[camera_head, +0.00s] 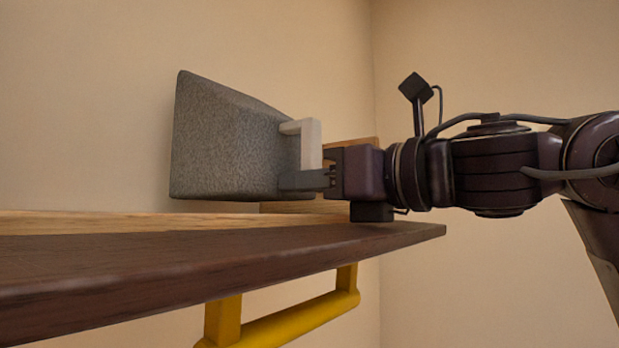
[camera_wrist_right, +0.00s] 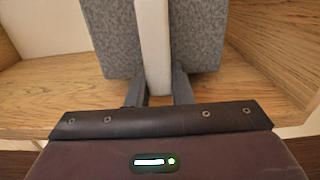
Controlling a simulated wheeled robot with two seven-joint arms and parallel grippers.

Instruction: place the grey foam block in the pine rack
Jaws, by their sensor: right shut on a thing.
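The grey foam block (camera_head: 225,145) is a large speckled wedge with a pale handle (camera_head: 310,145) on its right side. My right gripper (camera_head: 308,180) is shut on that handle. The block shows above the front edge of the pine rack (camera_head: 150,222), whose front strip hides whether the block touches the rack floor. In the right wrist view the block (camera_wrist_right: 110,40) and its pale handle (camera_wrist_right: 153,45) stand between the fingers, with the pine boards (camera_wrist_right: 45,92) on both sides. My left gripper is not in view.
The rack is on a dark wooden shelf (camera_head: 200,262). A yellow rail (camera_head: 290,325) hangs under the shelf's front edge. A beige wall (camera_head: 270,50) stands close behind, with a room corner to the right. The space above the block is clear.

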